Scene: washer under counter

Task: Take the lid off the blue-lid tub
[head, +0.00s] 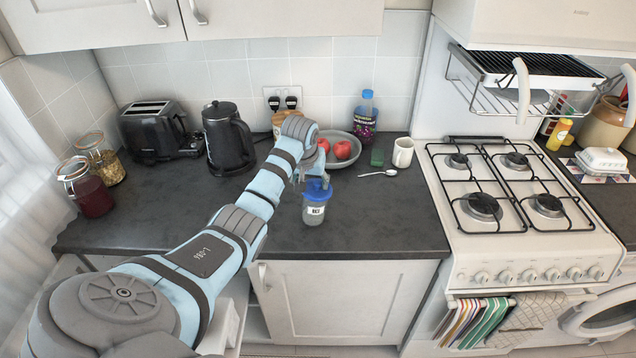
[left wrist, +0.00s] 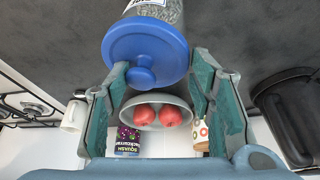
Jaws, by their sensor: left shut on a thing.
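The blue-lid tub (head: 313,215) is a small clear tub with a white label. It stands upright near the front of the dark counter. Its blue lid (head: 318,190) is on top, and in the left wrist view the lid (left wrist: 145,45) shows a round knob in the middle. My left gripper (head: 314,180) comes down over the tub from behind. In the left wrist view its two fingers (left wrist: 160,78) are at either side of the lid, shut on it. The lid appears to sit on the tub's rim. My right gripper is not in view.
A black kettle (head: 228,140) stands left; the hob (head: 510,190) is right. Counter right of the tub is clear.

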